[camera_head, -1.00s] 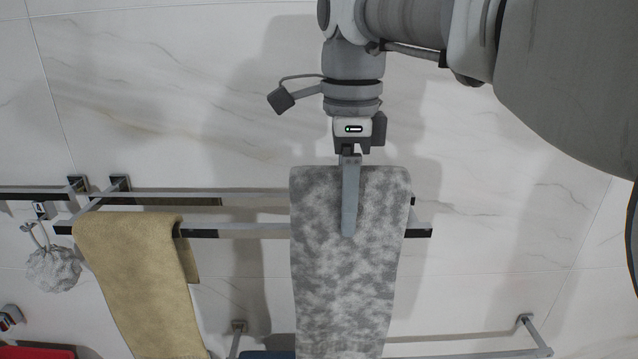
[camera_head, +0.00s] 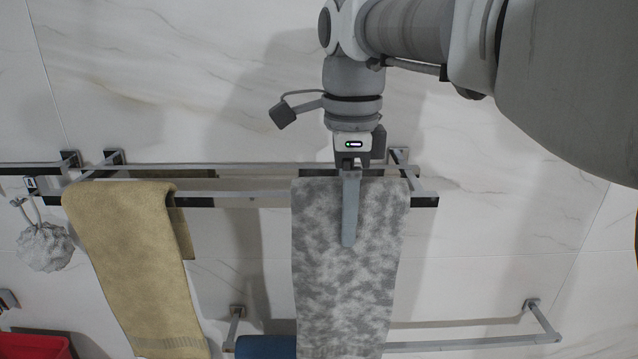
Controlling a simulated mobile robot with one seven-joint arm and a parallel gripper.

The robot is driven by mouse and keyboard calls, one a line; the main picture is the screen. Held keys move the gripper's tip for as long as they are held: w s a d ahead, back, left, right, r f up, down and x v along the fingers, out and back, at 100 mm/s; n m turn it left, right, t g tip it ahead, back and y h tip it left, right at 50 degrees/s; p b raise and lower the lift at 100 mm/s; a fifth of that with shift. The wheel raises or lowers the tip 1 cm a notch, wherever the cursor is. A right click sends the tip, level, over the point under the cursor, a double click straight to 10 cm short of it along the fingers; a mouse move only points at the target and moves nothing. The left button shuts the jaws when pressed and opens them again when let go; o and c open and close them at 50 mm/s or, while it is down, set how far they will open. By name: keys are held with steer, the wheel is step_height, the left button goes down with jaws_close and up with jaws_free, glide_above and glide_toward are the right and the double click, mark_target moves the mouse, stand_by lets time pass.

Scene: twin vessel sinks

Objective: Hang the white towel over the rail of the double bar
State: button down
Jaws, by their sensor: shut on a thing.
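The towel (camera_head: 330,270) is mottled grey and white and hangs long and flat below my gripper (camera_head: 349,238). My gripper points down and is shut on the towel's upper part, with one finger showing on its front face. The double bar (camera_head: 240,200) has a front rail and a back rail on the wall. The towel covers part of the front rail near its right end, and its top edge is a little above that rail. I cannot tell whether the towel rests on the rail, and its back side is hidden.
A tan towel (camera_head: 130,260) hangs over the left end of the double bar. A grey bath puff (camera_head: 45,247) hangs further left. A lower rail (camera_head: 470,342) holds a blue towel (camera_head: 265,347). A red object (camera_head: 35,346) sits at the lower left. The front rail between both towels is clear.

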jaws_free()
